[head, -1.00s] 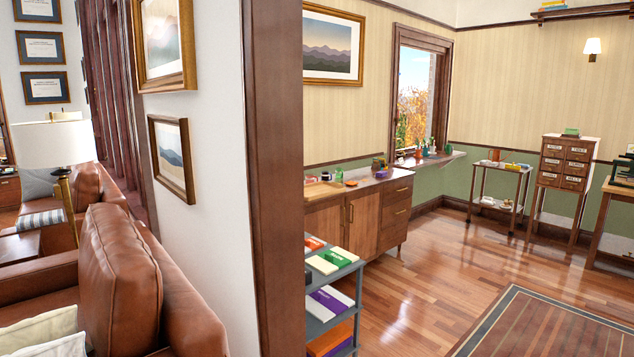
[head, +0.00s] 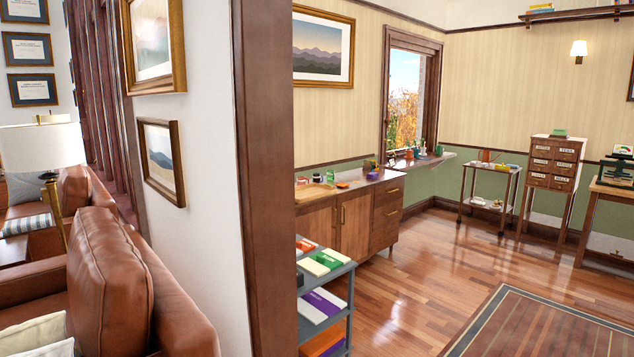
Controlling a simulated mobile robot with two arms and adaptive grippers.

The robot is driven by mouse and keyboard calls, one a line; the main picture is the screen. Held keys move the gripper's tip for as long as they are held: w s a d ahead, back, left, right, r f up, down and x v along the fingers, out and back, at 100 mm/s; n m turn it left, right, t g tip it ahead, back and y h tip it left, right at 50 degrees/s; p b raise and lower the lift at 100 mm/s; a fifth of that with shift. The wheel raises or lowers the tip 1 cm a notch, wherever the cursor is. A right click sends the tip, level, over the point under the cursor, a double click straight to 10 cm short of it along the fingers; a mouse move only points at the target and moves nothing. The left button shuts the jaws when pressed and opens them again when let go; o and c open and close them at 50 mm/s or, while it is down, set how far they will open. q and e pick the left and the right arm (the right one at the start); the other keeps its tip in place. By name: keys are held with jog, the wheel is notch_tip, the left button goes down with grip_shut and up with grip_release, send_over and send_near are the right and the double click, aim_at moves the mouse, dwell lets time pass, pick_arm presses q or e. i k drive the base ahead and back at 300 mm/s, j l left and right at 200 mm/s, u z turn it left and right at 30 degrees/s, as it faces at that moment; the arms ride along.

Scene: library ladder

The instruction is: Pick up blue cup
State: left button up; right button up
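I cannot make out a cup that is clearly blue. Several small items stand on the window sill (head: 448,158) at the back, among them a small teal-green one (head: 438,150) that may be a cup; it is too small to tell. More small items stand on the wooden cabinet (head: 340,228) below and left of the window. Neither of my grippers is in view.
A wall end with a dark wooden post (head: 264,180) stands close in front. A brown leather sofa (head: 110,285) fills the lower left. A grey book cart (head: 351,300) stands just past the post. Wood floor (head: 415,265) is clear toward the cabinet.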

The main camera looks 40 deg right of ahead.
aim_at(316, 176)
jog(key=i+l+z, duration=0.3)
jog(key=z, duration=0.15)
jog(key=i+l+z, duration=0.6)
jog(key=z, duration=0.3)
jog(key=i+z, duration=0.5)
jog(key=i+l+z, duration=0.3)
jog(key=i, duration=0.7)
jog(key=i+j+z, duration=0.15)
jog(key=i+z, duration=0.2)
jog(key=i, duration=0.65)
jog(key=i+j+u, duration=0.15)
jog(key=i+u, duration=0.75)
jog(key=i, duration=0.2)
jog(key=i+l+u, duration=0.25)
jog(key=i+u, duration=0.2)
jog(key=i+l+u, duration=0.45)
jog(key=i+j, duration=0.05)
jog(key=i, duration=0.05)
